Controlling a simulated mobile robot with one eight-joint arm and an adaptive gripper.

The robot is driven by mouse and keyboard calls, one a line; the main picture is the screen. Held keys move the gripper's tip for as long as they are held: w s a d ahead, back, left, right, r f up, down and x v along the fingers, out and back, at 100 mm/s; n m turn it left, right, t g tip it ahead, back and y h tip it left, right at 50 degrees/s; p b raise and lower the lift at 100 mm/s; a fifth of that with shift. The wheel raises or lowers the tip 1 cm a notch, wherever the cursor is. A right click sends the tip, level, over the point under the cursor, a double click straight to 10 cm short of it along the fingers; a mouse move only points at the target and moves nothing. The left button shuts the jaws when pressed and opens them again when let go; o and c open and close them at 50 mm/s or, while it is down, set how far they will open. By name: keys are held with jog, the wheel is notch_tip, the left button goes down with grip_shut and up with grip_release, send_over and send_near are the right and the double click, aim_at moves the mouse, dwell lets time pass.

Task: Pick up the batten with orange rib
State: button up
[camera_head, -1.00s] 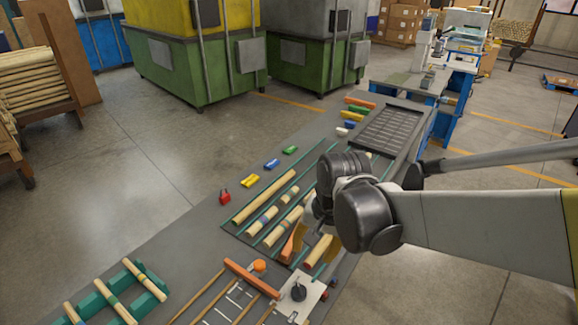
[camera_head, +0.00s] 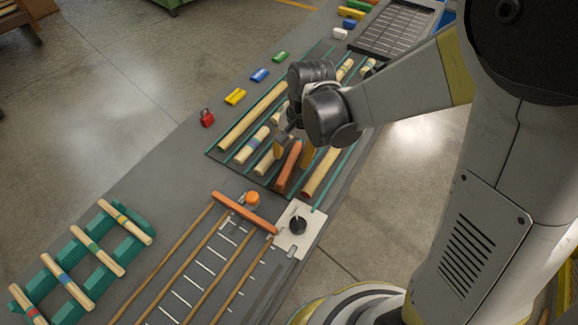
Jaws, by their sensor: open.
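A batten with an orange-brown top (camera_head: 288,168), which looks like the orange-ribbed one, lies on the dark rack (camera_head: 222,158) among pale battens. My gripper (camera_head: 293,151) is open and points down over the far end of this batten. Its fingers appear on either side of it; contact cannot be made out. The far end is partly hidden by my gripper and wrist. A pale batten (camera_head: 322,172) lies close to its right. A shorter pale batten (camera_head: 266,161) and a blue-banded batten (camera_head: 252,145) lie to its left.
Red (camera_head: 207,118), yellow (camera_head: 235,96), blue (camera_head: 260,75) and green (camera_head: 280,57) blocks line the table's left side. A slatted frame with an orange bar (camera_head: 245,213) and a white plate (camera_head: 300,230) are in front. Green supports (camera_head: 130,249) hold several banded battens.

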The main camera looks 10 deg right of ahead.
aim_at(291, 161)
jog(key=f, duration=0.1)
jog(key=f+b, duration=0.1)
jog(key=f, duration=0.1)
jog(key=shift+w+a+f, duration=0.1)
jog(key=shift+w+a, duration=0.05)
jog(key=shift+a, duration=0.05)
jog(key=shift+c, duration=0.4)
grip_shut()
